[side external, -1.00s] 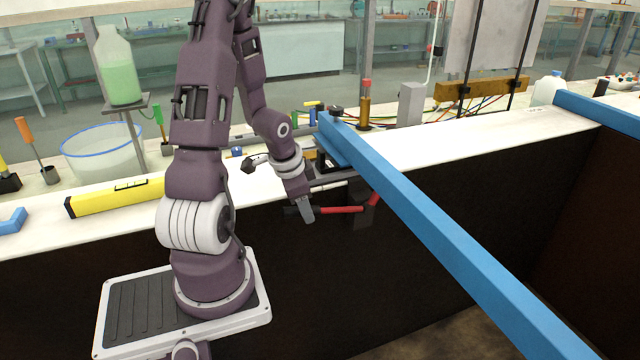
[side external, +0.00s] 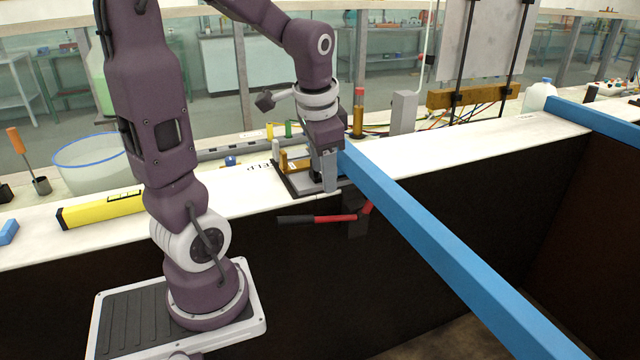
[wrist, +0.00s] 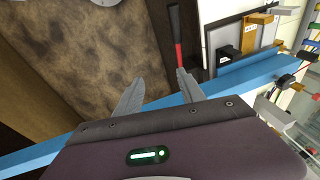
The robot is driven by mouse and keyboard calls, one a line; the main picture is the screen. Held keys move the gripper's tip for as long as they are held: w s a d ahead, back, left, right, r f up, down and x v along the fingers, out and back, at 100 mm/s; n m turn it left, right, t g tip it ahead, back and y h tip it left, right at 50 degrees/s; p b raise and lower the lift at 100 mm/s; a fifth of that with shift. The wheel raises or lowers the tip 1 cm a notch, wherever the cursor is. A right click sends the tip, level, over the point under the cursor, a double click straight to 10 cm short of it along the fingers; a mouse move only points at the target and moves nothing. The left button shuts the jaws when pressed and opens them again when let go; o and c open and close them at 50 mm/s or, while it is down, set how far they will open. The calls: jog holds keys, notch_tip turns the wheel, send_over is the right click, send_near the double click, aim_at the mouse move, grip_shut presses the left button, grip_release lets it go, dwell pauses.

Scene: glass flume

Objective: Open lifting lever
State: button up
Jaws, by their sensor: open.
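The lifting lever (side external: 335,217) is a red bar with a black handle. It sits roughly level against the dark wall face, below the wall's white top, in the side view. Its red and black bar also shows in the wrist view (wrist: 177,40), just beyond the right fingertip. My gripper (side external: 328,186) is above the lever, at the wall's top edge beside the end of the blue beam (side external: 430,235). In the wrist view my gripper (wrist: 157,88) has its two fingers apart, with nothing seen between them. Whether a finger touches the beam or lever cannot be told.
A dark plate with a brass-coloured bracket (side external: 297,164) lies on the wall top (side external: 235,197) close to my gripper. A yellow spirit level (side external: 100,209) lies to the left. The space in front of the dark wall below the lever looks clear.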

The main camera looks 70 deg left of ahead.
jog(key=s+d+r+t, duration=0.1)
jog(key=s+d+r, duration=0.1)
jog(key=d, duration=0.3)
jog(key=s+d+r+t+h, duration=0.1)
jog(key=s+d+r, duration=0.1)
jog(key=d, duration=0.4)
jog(key=shift+s+d+r+n+t, duration=0.2)
jog(key=shift+s+d+n+t, duration=0.1)
jog(key=shift+s, duration=0.45)
jog(key=shift+a, duration=0.1)
jog(key=shift+w+a, duration=0.15)
jog(key=c, duration=0.4)
jog(key=w+a+n, duration=0.1)
jog(key=n, duration=0.1)
jog(key=w+a+n+g, duration=0.1)
jog(key=a+n, duration=0.1)
jog(key=w+a+f+n+g, duration=0.1)
jog(key=a+n, duration=0.1)
jog(key=shift+w+a+n, duration=0.15)
jog(key=shift+w+n, duration=0.05)
jog(key=shift+n, duration=0.1)
grip_shut()
jog(key=n+g+y, duration=0.1)
jog(key=n+g, duration=0.4)
jog(key=n, duration=0.6)
send_near(294, 217)
jog(key=x, duration=0.7)
